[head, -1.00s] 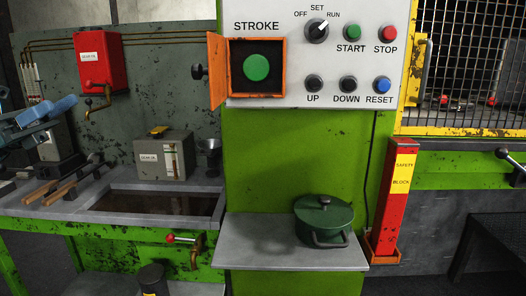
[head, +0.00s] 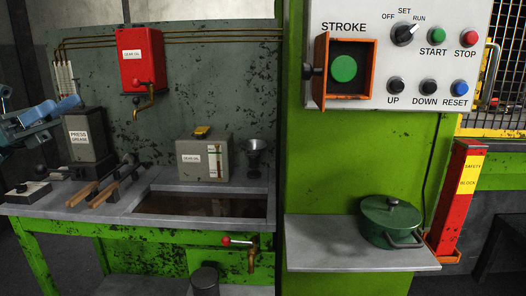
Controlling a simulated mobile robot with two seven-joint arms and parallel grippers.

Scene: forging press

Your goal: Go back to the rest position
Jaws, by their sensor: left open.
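My left gripper (head: 62,108), with blue-grey fingers, is at the left edge of the head view. It is open and nothing shows between its fingers. It appears in front of the bench's left part, near the grey press grease box (head: 91,138); the gap in depth is hard to judge. My right gripper is not in view. The orange box (head: 366,100) around the green STROKE button (head: 344,68) has its hinged cover (head: 321,75) standing open on its left side. The selector knob (head: 404,34) points towards RUN.
A workbench (head: 100,205) carries wooden-handled tools (head: 95,188), a gear oil can (head: 203,160) and a funnel (head: 254,152). A red gear oil tank (head: 142,57) hangs above. A green pot (head: 390,220) stands on the grey shelf (head: 320,245), beside the red safety block (head: 457,205).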

